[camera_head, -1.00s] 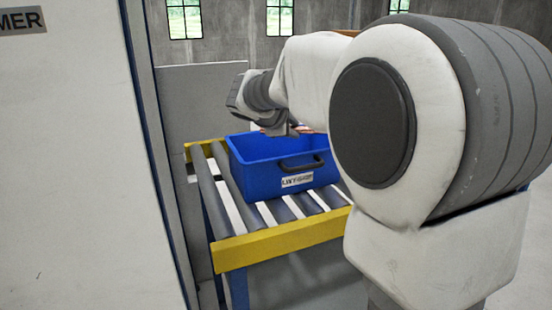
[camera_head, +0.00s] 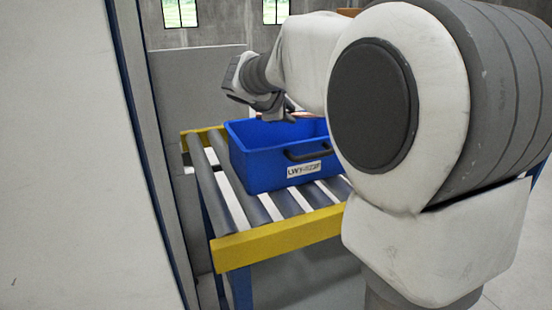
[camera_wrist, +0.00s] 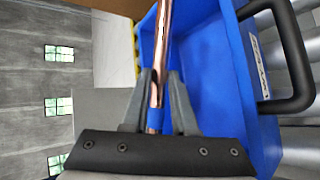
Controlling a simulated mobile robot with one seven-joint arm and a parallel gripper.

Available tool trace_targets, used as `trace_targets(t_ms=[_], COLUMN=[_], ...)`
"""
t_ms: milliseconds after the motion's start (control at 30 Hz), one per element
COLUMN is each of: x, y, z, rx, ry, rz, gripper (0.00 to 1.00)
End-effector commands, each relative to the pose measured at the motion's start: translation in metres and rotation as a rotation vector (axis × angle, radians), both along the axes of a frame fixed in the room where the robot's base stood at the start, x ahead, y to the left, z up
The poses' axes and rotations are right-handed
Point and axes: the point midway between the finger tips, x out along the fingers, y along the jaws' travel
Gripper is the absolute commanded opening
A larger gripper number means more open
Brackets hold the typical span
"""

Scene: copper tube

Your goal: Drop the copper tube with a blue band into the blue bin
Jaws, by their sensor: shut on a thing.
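The copper tube (camera_wrist: 163,45) is in my gripper (camera_wrist: 160,90) in the wrist view, its far end running out of the top of the picture. A blue band (camera_wrist: 155,114) shows on it between the fingers. My gripper is shut on the tube. The blue bin (camera_wrist: 205,60) lies behind the tube in the wrist view. In the head view the blue bin (camera_head: 265,172) stands on a roller conveyor, and my gripper (camera_head: 272,112) is above its far left part. Only a little of the tube shows there, beside the gripper.
The roller conveyor (camera_head: 280,243) has a yellow front rail. The bin has a dark handle (camera_head: 307,150) and a label on its near side. A large pale cabinet (camera_head: 70,160) stands close on the left. A grey panel (camera_head: 195,85) is behind the conveyor.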

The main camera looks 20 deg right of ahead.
Motion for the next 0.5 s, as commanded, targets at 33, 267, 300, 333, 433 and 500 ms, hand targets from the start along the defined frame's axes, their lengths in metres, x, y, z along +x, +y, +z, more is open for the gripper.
trace_targets(t_ms=[33,267,300,333,433,500], x=[0.0,0.0,0.0001,0.0001,0.0002,0.0], y=[0.0,0.0005,0.0006,0.0006,0.0006,0.0006], z=[-0.0108,-0.0205,-0.0203,-0.0199,-0.0196,-0.0195], rx=[0.0,0.0,0.0,0.0,0.001,0.001], ry=[0.0,0.0,-0.001,-0.001,0.0,0.0], rz=[0.0,0.001,0.001,0.001,0.001,0.001], gripper=[0.0,0.0,0.0,0.0,0.0,0.33])
